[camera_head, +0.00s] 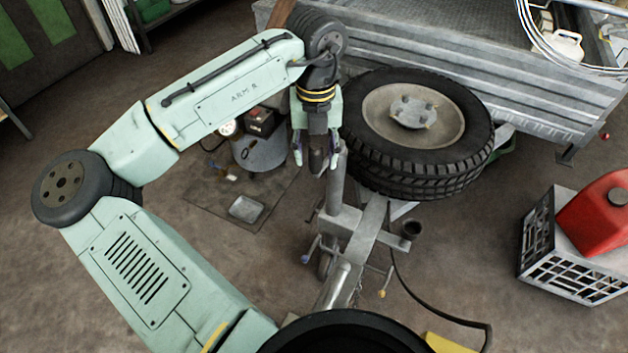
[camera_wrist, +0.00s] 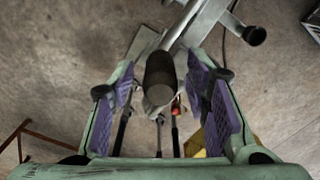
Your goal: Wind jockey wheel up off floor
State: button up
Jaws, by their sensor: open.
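The jockey wheel's grey upright tube (camera_head: 335,185) stands beside the trailer's drawbar in the head view. Its small dark wheel (camera_head: 324,265) is low by the coupling; I cannot tell whether it touches the floor. My gripper (camera_head: 316,162) points down over the top of the tube, open. In the wrist view a dark cylindrical handle grip (camera_wrist: 160,70) lies between my gripper's purple-padded fingers (camera_wrist: 155,88), with a gap visible on both sides. The crank arm under the grip is mostly hidden.
A spare tyre (camera_head: 370,165) lies right beside my gripper. The trailer body (camera_head: 480,75) stands behind it. A crate (camera_head: 560,265) with a red fuel can (camera_head: 600,215) is at right. A metal tray (camera_head: 246,208) lies on a mat at left. Open floor shows at left.

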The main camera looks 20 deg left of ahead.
jog(key=shift+f+p, duration=0.2)
jog(key=shift+p, duration=0.1)
dwell(0.6)
grip_shut()
dwell(0.4)
